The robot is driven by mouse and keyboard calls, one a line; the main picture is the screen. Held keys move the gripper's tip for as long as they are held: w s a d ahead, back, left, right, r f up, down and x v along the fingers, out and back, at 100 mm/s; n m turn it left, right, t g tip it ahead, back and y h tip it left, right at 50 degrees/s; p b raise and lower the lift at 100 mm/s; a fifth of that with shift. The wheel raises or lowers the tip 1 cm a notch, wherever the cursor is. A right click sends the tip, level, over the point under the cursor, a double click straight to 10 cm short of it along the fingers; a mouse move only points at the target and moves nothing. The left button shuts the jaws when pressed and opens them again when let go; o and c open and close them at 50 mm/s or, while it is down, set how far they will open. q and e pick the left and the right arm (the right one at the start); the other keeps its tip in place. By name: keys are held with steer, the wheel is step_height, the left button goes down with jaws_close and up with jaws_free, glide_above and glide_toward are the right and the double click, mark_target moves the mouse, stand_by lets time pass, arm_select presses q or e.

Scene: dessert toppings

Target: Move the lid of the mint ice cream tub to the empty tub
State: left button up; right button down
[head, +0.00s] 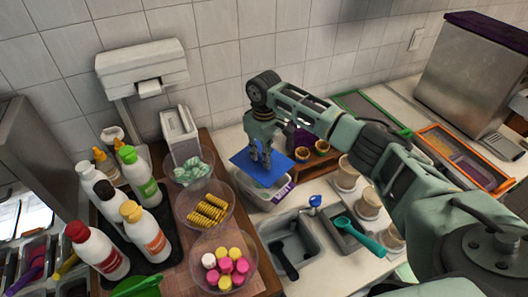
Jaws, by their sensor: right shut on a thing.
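The blue lid (242,165) is a flat square near the middle of the head view. My right gripper (261,158) reaches down from above and is shut on the lid. A pale tub (284,190) with a purple label shows just below and behind the lid. The lid covers most of its top, so its contents are hidden, and I cannot tell whether the lid touches its rim. I cannot make out a second tub clearly. My left gripper is not in view.
Clear bowls of toppings, with yellow pieces (207,213) and pink and white pieces (222,268), stand at left. Sauce bottles (148,240) are beside them. A grey basin (291,247) with a dark scoop and stacked cups (369,202) stand in front. Orange-edged trays (465,155) lie right.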

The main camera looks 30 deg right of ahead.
step_height(320, 180, down, 2)
steer(key=shift+f+b, duration=0.15)
steer(key=shift+b, duration=0.9)
steer(key=shift+f+b, duration=0.25)
steer(key=shift+b, duration=0.1)
step_height(320, 180, down, 2)
steer(key=shift+f+b, duration=0.1)
steer(key=shift+b, duration=1.05)
steer(key=shift+f, duration=1.05)
steer(key=c, duration=1.6)
jaws_free()
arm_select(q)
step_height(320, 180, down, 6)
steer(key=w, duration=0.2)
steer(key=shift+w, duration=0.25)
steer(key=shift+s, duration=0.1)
